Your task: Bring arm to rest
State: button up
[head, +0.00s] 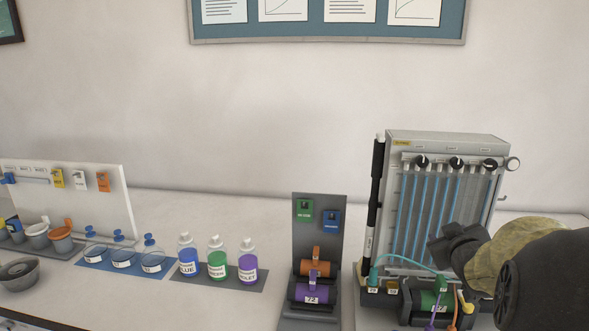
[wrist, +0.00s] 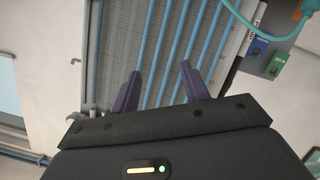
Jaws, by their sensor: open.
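My arm comes in from the right in the head view, and my gripper (head: 440,246) is in front of the lower right part of the manometer board (head: 446,143). In the wrist view my gripper (wrist: 158,85) shows two dark fingers apart with nothing between them. The board's blue tubes (wrist: 160,45) lie beyond the fingers. The gap between fingers and board cannot be told. A teal hose (head: 405,258) runs at the board's foot, partly behind my gripper, and it also shows at the wrist view's top right (wrist: 240,20).
A grey stand (head: 318,232) with orange and purple cylinders is left of the board. Blue, green and violet bottles (head: 217,263) stand on a dark mat. Blue-stoppered flasks (head: 122,256) and a white panel (head: 100,200) are farther left. A black pen-like rod (head: 374,200) stands along the board's left side.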

jog(key=s+a+f+m+g+y+p, duration=0.2)
jog(key=s+a+f+g, duration=0.3)
jog(key=a+f, duration=0.65)
jog(key=s+a+f+g+y+p, duration=0.1)
jog(key=s+a+f+g, duration=0.1)
jog(key=s+a, duration=0.4)
jog(key=s+a+f+g+y, duration=0.1)
jog(key=s+a+f+g, duration=0.1)
jog(key=s+a+g, duration=0.2)
jog(key=s+a, duration=0.2)
jog(key=s, duration=0.1)
jog(key=shift+a+f+y+p, duration=0.3)
jog(key=shift+p, duration=0.1)
jog(key=shift+w, duration=0.1)
jog(key=shift+c, duration=0.4)
jog(key=shift+c, duration=0.6)
jog(key=shift+a, duration=0.1)
